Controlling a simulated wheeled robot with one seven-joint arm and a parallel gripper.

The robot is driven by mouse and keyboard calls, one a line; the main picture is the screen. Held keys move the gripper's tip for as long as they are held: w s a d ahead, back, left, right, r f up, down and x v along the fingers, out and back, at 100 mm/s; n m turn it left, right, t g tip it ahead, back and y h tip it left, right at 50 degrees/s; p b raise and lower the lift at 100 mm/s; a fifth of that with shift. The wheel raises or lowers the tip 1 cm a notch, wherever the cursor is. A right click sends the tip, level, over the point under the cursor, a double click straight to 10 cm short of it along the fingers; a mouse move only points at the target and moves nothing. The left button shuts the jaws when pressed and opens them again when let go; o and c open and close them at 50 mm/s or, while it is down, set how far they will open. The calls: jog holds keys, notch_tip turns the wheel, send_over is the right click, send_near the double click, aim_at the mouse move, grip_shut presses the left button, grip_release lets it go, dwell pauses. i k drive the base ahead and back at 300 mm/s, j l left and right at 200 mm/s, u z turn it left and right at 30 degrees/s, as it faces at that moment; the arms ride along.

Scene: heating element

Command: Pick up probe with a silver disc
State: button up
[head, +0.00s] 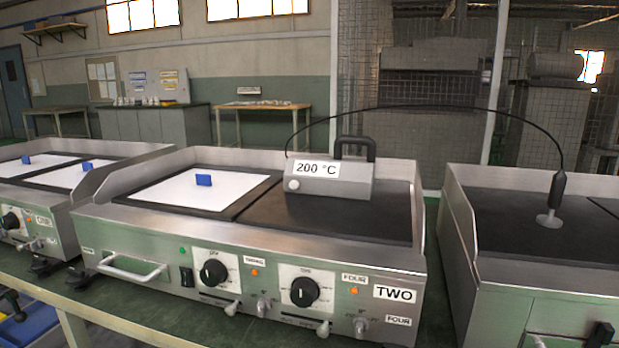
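The probe (558,190) has a black handle and a silver disc (549,220) at its lower end. It stands nearly upright, tilted slightly, with the disc down on the dark plate of the right-hand griddle (494,215). A thin black cable (440,107) arches from the probe's top to a grey meter box (330,180) with a black handle and a "200 °C" label. The box sits on the dark right plate of the middle griddle, marked "TWO". My gripper is not in view.
The middle griddle's left plate carries a white sheet (180,188) with a blue block (203,180). Raised steel side walls and a narrow gap separate the middle and right griddles. Knobs and a handle (132,269) stick out in front. A third griddle stands at left.

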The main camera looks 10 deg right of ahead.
aim_at(555, 199)
jog(key=z, duration=1.35)
